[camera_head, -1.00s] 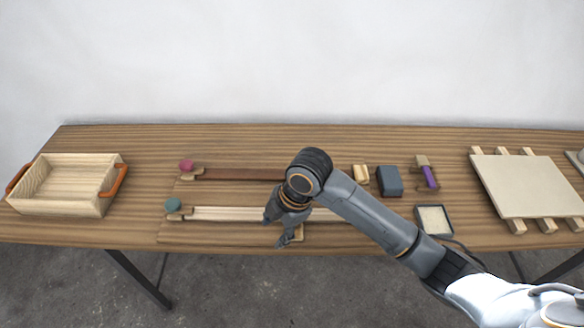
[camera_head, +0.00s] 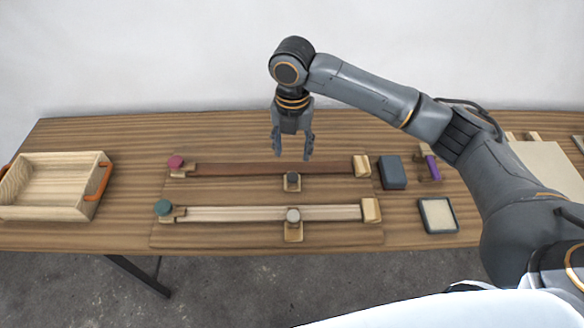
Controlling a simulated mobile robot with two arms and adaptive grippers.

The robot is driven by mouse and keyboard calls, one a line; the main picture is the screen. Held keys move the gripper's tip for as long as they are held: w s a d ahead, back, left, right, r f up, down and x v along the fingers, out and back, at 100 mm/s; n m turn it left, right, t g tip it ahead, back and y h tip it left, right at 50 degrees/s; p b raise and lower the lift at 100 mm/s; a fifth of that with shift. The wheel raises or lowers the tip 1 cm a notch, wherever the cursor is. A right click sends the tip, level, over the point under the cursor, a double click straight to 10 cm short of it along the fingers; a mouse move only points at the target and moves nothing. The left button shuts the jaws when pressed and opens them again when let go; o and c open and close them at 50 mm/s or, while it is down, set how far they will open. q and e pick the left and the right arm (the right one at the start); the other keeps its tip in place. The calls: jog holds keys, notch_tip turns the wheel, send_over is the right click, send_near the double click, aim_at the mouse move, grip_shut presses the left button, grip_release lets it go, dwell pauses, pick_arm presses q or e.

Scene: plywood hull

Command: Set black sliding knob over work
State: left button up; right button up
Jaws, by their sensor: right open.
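Two slide rails lie on a wooden board on the table: a dark brown rail (camera_head: 235,169) at the back and a pale rail (camera_head: 240,213) in front. A dark, nearly black knob (camera_head: 292,178) sits on a small wooden piece near the middle of the brown rail. I cannot read any mark naming "work". My right gripper (camera_head: 292,150) is open and empty, pointing down above the brown rail, apart from the dark knob. My left gripper is out of view.
A red knob (camera_head: 176,162) and a green knob (camera_head: 163,208) are at the rails' left ends. A wooden tray (camera_head: 50,212) with orange handles stands at left. A dark block (camera_head: 392,172), a purple item (camera_head: 432,163) and a framed pad (camera_head: 437,229) lie at right.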

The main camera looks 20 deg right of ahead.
aim_at(292, 176)
notch_tip(292, 176, down, 9)
jog(key=shift+f+p, duration=0.15)
jog(key=shift+p, duration=0.55)
grip_shut()
